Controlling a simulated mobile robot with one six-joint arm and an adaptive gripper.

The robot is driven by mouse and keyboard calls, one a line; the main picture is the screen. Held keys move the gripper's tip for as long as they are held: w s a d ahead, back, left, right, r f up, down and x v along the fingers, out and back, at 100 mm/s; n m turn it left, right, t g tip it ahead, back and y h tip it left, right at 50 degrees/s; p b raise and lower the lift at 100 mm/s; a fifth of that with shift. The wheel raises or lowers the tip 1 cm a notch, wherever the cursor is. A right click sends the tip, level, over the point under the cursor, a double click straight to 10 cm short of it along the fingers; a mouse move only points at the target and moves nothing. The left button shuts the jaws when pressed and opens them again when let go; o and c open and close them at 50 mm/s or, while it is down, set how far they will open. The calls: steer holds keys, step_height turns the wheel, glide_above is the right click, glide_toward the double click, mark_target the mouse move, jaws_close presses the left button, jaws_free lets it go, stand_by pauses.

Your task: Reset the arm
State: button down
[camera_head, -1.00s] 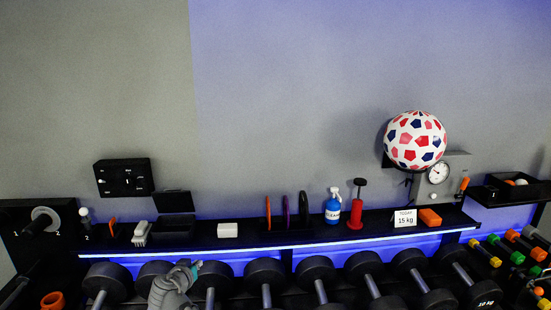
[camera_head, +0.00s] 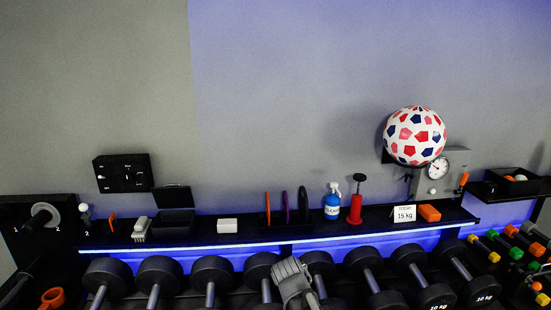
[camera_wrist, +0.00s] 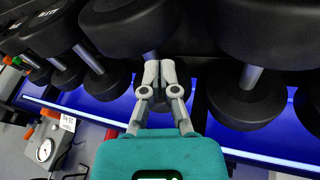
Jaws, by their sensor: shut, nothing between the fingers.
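My gripper (camera_wrist: 160,68) shows in the wrist view with its two grey fingers together and nothing between them. Its teal body (camera_wrist: 160,157) fills the bottom middle of that view. The fingertips appear in front of a black dumbbell (camera_wrist: 125,28); I cannot tell how far apart they are. In the head view only a grey part of my arm (camera_head: 293,283) shows, at the bottom middle in front of the dumbbell row. The fingers cannot be made out there.
Several black dumbbells (camera_head: 212,272) line the rack below a dark shelf (camera_head: 190,240). A ball (camera_head: 414,136) sits above a dial scale (camera_head: 438,168).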

steer(key=s+d+f+n+g+y, duration=0.1)
steer(key=s+d+g+y, duration=0.2)
steer(key=s+d, duration=0.5)
steer(key=shift+s+d+f+g+y, duration=0.15)
steer(key=shift+s+f+g+y, duration=0.2)
steer(key=shift+s, duration=0.1)
